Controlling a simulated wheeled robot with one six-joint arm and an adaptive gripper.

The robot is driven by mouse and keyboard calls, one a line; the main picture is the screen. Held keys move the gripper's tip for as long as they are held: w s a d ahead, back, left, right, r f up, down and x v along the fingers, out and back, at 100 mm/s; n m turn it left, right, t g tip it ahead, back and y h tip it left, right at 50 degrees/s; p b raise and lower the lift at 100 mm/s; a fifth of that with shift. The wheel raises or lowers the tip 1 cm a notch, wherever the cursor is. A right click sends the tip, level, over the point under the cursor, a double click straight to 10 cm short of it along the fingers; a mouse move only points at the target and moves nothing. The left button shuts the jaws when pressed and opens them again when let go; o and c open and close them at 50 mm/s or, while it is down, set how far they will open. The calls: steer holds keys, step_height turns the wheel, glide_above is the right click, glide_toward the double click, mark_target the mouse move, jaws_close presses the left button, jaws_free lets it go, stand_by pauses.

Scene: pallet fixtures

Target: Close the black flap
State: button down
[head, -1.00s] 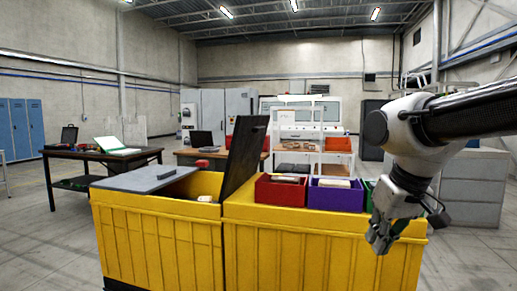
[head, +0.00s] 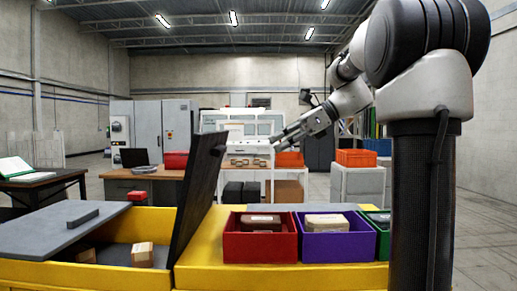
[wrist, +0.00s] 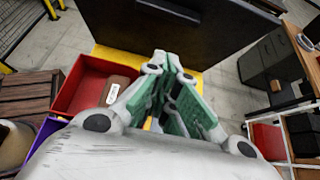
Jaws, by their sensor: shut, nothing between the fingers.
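The black flap (head: 201,190) stands open, nearly upright and leaning a little to the right, on the yellow container (head: 110,272). In the wrist view the flap (wrist: 170,32) fills the top middle, beyond my fingertips. My gripper (head: 277,143) is raised above and to the right of the flap in the head view, pointing left. In the wrist view my gripper (wrist: 168,62) has its green-padded fingers together and empty. Whether the fingertips touch the flap cannot be told, but the head view shows a gap.
A red bin (head: 260,240), a purple bin (head: 335,240) and a green bin (head: 383,225) hold boxes right of the flap. A grey lid (head: 50,235) lies on the left, with a small carton (head: 142,255) inside the opening. Tables stand behind.

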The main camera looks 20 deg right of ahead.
steer(key=a+r+x, duration=0.1)
steer(key=r+x, duration=0.1)
steer(key=x, duration=1)
steer(key=shift+a+r, duration=0.2)
steer(key=shift+w+a, duration=0.1)
steer(key=shift+w, duration=0.05)
